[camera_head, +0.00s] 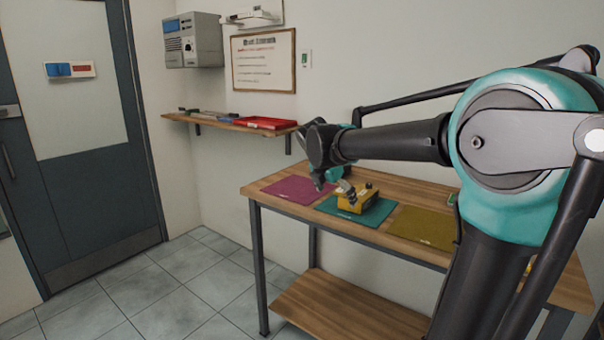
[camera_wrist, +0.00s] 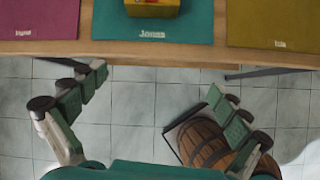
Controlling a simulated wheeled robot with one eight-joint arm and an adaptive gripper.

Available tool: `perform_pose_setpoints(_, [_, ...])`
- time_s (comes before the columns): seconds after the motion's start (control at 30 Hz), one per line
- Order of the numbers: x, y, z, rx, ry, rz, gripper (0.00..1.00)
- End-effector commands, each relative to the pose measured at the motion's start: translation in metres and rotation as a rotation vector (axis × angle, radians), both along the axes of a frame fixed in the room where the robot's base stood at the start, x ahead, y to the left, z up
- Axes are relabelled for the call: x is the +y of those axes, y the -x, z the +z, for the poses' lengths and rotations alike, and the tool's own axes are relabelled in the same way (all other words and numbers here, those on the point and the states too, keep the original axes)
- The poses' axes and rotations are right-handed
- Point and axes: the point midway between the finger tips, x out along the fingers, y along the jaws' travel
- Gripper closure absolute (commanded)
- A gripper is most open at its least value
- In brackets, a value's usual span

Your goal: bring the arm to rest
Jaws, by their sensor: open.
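My arm reaches from the right across the wooden table (camera_head: 418,250) in the head view. My gripper (camera_head: 335,183) hangs near the yellow device (camera_head: 358,200), which stands on the teal mat (camera_head: 345,215). In the wrist view my gripper (camera_wrist: 155,95) is open, its two green-padded fingers wide apart with nothing between them. There the fingers show over the floor in front of the table edge, apart from the yellow device (camera_wrist: 152,8).
A magenta mat (camera_head: 297,190) lies left of the teal one, an olive mat (camera_head: 425,228) right. A wooden barrel (camera_wrist: 205,145) shows below the table edge in the wrist view. A wall shelf (camera_head: 225,124) holds a red tray (camera_head: 265,122). Tiled floor (camera_head: 180,285) is free at left.

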Motion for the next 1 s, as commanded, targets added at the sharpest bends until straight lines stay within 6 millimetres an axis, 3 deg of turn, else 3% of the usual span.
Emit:
perform_pose_setpoints(0.27, [-0.021,0.025,-0.033,-0.054,-0.151,-0.242,0.00])
perform_pose_setpoints(0.47, [-0.042,0.058,-0.070,-0.115,-0.323,-0.531,0.00])
perform_pose_setpoints(0.7, [-0.072,0.128,-0.140,-0.214,-0.635,-1.108,0.00])
perform_pose_setpoints(1.0, [-0.087,0.219,-0.215,-0.303,-0.974,-1.835,0.00])
